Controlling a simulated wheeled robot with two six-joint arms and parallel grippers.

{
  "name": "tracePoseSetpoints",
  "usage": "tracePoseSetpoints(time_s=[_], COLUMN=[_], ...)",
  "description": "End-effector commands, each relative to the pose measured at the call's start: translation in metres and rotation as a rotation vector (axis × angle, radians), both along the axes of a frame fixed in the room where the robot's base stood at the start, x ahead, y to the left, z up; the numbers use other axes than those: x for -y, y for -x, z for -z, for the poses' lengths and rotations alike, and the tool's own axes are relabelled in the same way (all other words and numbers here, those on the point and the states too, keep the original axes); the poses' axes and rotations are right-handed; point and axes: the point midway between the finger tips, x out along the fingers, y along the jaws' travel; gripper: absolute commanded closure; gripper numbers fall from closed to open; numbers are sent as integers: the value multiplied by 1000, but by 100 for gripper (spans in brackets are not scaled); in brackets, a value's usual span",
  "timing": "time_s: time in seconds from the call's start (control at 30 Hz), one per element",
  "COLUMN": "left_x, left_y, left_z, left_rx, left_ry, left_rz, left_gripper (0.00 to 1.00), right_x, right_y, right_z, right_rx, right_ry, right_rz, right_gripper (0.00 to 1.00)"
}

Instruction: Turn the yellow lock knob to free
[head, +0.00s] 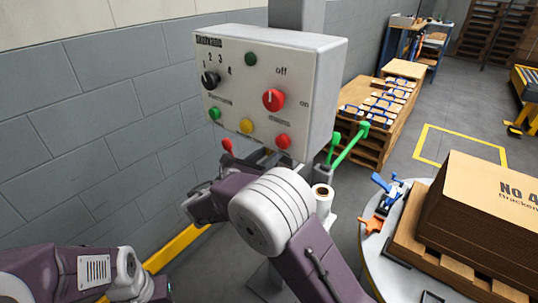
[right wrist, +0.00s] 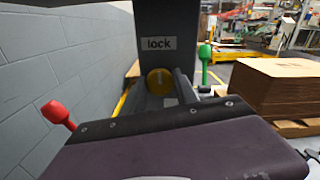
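In the head view the knob is hidden. My right gripper (right wrist: 166,98) is right in front of the knob, its fingertips close around the knob's lower part. Whether they touch it, and how far they are apart, I cannot tell. In the head view my right arm reaches up under the control box. My left arm (head: 125,272) is low at the left, its gripper out of view.
A control box (head: 322,75) with knobs and lamps hangs above my right arm. A red lever (right wrist: 57,114) and a green lever (right wrist: 204,62) flank the lock post. A grey block wall (head: 100,120) is at the left. Cardboard (head: 490,195) stacks at the right.

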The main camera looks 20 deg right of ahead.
Motion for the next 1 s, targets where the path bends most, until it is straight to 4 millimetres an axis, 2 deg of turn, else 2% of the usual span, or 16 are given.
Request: tracePoseSetpoints(time_s=[0.03,0.1,0.47,1.0], left_x=[0,0,0,0], left_y=[0,0,0,0], left_z=[0,0,2,23], left_rx=[0,0,0,0], left_ry=[0,0,0,0], left_rz=[0,0,0,0], left_gripper=[64,64,64,64], right_x=[0,0,0,0], right_y=[0,0,0,0], right_z=[0,0,1,3], right_rx=[0,0,53,420], right_ry=[0,0,-42,-329], right_rz=[1,1,1,1], right_gripper=[87,100,100,100])
